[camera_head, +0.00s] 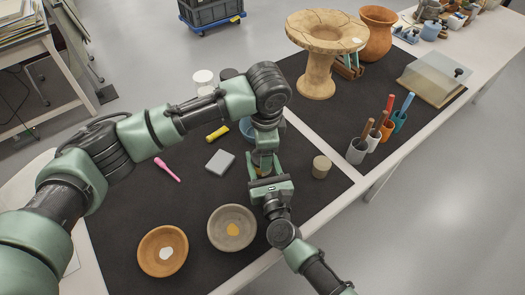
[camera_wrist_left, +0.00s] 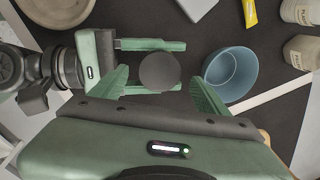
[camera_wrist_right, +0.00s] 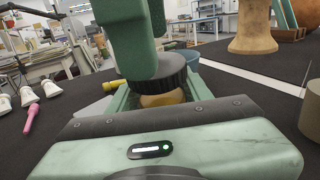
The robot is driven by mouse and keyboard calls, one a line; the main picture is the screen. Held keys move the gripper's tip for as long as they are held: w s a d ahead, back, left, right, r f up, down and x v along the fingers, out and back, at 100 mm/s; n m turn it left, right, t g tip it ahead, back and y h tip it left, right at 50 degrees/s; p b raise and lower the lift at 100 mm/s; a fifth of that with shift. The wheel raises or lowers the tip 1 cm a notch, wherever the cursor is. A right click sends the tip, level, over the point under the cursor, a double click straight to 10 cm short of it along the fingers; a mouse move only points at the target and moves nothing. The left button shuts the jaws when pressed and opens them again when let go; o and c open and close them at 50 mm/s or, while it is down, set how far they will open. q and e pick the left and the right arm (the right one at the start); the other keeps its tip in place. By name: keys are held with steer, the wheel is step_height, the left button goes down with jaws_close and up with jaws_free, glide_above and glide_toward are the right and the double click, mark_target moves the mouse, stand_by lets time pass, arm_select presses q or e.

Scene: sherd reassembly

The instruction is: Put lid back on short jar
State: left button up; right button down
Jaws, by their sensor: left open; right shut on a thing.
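The short jar (camera_wrist_right: 160,99) is a tan, rounded vessel between the fingers of my right gripper (camera_wrist_right: 158,88), which is shut on it. A dark, ribbed round lid (camera_wrist_right: 152,75) appears to rest on top of the jar; whether it is fully seated cannot be told. From above, in the left wrist view, the lid is a plain dark disc (camera_wrist_left: 159,72). My left gripper (camera_wrist_left: 160,80) is open, pointing down, with its fingers on either side of the lid. In the head view the left gripper (camera_head: 264,158) hides the lid.
A blue cup (camera_wrist_left: 232,74) stands close to the grippers. A tan cylinder (camera_head: 321,167) is to their right, and a grey block (camera_head: 220,162) to their left. Two bowls, grey (camera_head: 215,240) and orange-brown (camera_head: 150,265), lie in front. Tool cups (camera_head: 358,151) stand farther right.

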arm_select(q)
steer(key=shift+s+r, duration=0.2)
steer(key=shift+r, duration=0.75)
arm_select(e)
steer(key=shift+r, duration=0.1)
arm_select(q)
steer(key=shift+c, duration=0.4)
steer(key=n, duration=0.2)
steer(key=shift+r+n, duration=0.3)
steer(key=shift+n, duration=0.1)
steer(key=n, duration=0.4)
steer(key=shift+r, duration=0.4)
steer(key=n, duration=0.3)
steer(key=r+n, duration=0.1)
steer(key=n, duration=0.3)
steer(key=shift+s+d, duration=0.1)
steer(key=n, duration=0.2)
steer(key=r+n, duration=0.1)
steer(key=n, duration=0.2)
steer(key=shift+s+n, duration=0.1)
steer(key=shift+n, duration=0.2)
steer(key=shift+f, duration=0.1)
steer(key=shift+w+f, duration=0.2)
steer(key=shift+f, duration=1.1)
steer(key=shift+w+f, duration=0.2)
steer(key=shift+f, duration=1.15)
steer(key=shift+w+f, duration=0.2)
steer(key=shift+f, duration=1.1)
